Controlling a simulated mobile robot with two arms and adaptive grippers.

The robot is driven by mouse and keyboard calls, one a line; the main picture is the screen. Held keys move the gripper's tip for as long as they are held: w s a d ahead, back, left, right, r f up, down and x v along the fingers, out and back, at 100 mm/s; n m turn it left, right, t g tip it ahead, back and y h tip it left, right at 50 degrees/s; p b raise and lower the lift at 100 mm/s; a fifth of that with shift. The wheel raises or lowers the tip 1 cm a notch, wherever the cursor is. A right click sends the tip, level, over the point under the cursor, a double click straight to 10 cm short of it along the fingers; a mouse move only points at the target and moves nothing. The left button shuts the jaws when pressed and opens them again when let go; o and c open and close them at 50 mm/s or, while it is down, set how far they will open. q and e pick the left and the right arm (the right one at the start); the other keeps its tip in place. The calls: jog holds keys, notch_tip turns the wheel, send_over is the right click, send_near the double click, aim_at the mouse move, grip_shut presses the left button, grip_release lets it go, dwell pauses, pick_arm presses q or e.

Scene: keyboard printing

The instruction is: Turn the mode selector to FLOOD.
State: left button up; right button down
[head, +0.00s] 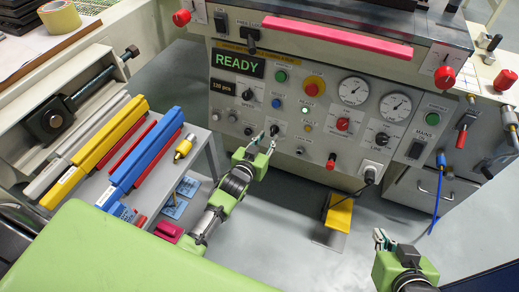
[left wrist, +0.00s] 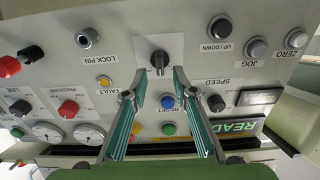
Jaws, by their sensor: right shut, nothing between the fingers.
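The mode selector, taken to be the black pointer knob (left wrist: 160,62) on a white label plate, is in the upper middle of the left wrist view. A pale line on it points down in that view. The plate's lettering is not readable. In the head view the knob (head: 274,130) is small, just beyond my left gripper (head: 265,142). My left gripper (left wrist: 158,88) is open, with its fingertips on either side just short of the knob and nothing between them. My right gripper (head: 382,238) is shut and empty, low at the right and away from the panel.
Around the knob on the grey panel (left wrist: 125,75) are a blue button (left wrist: 167,102), a yellow fault lamp (left wrist: 103,82) and a black speed knob (left wrist: 216,103). A shelf (head: 200,135) with coloured bars stands left of my left arm.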

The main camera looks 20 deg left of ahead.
pick_arm(q)
jog(key=v, duration=0.7)
jog(key=shift+s, duration=0.25)
pick_arm(e)
jog(key=shift+f, duration=0.1)
